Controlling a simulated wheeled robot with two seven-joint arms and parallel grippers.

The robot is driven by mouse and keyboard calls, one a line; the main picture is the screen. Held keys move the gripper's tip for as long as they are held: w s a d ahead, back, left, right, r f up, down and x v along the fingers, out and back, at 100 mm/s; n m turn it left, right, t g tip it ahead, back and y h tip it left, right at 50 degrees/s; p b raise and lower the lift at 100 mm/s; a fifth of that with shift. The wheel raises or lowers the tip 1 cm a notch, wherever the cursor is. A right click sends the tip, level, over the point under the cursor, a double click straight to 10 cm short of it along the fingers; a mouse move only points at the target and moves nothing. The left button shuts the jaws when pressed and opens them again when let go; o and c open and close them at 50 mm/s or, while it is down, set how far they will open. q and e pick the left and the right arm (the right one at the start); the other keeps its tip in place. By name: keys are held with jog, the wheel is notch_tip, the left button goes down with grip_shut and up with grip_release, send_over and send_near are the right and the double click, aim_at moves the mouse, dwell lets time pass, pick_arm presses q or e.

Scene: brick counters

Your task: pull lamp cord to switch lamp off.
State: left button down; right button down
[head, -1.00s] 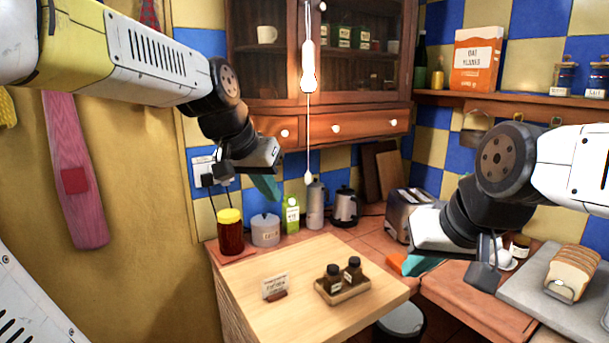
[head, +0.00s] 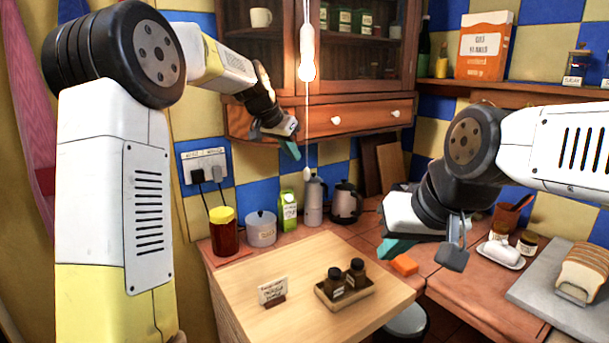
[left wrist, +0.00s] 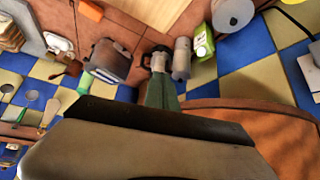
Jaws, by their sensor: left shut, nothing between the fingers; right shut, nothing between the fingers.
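The lamp (head: 307,55) hangs at the top middle in the head view, and its bulb glows. Its thin pull cord (head: 308,125) hangs straight down and ends in a small pale knob (head: 307,173) above the counter. My left gripper (head: 291,151) has teal fingers that are shut and empty. In the picture they are just left of the cord and above the knob; the depth gap is unclear. The left wrist view shows these fingers (left wrist: 162,93) pointing at the counter, with no cord visible. My right gripper (head: 396,249) is shut and empty at the right, above the counter.
Behind the cord stand a wooden cabinet (head: 362,117), a tall grey canister (head: 313,203) and a kettle (head: 345,202). A wooden board (head: 300,262) carries a small sign and a tray (head: 358,297) with dark jars. A red jar (head: 224,236) stands at the left.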

aim_at(305, 171)
pick_arm(q)
jog(key=shift+x, duration=3.4)
jog(key=shift+d+f, duration=0.15)
jog(key=shift+s+a+r, duration=0.25)
jog(key=shift+s+a, duration=0.2)
jog(key=shift+s, duration=0.15)
jog(key=shift+s+a+r, duration=0.25)
jog(key=shift+s+a, duration=0.2)
jog(key=shift+s, duration=0.15)
jog(key=v, duration=0.8)
jog(key=shift+a, duration=0.1)
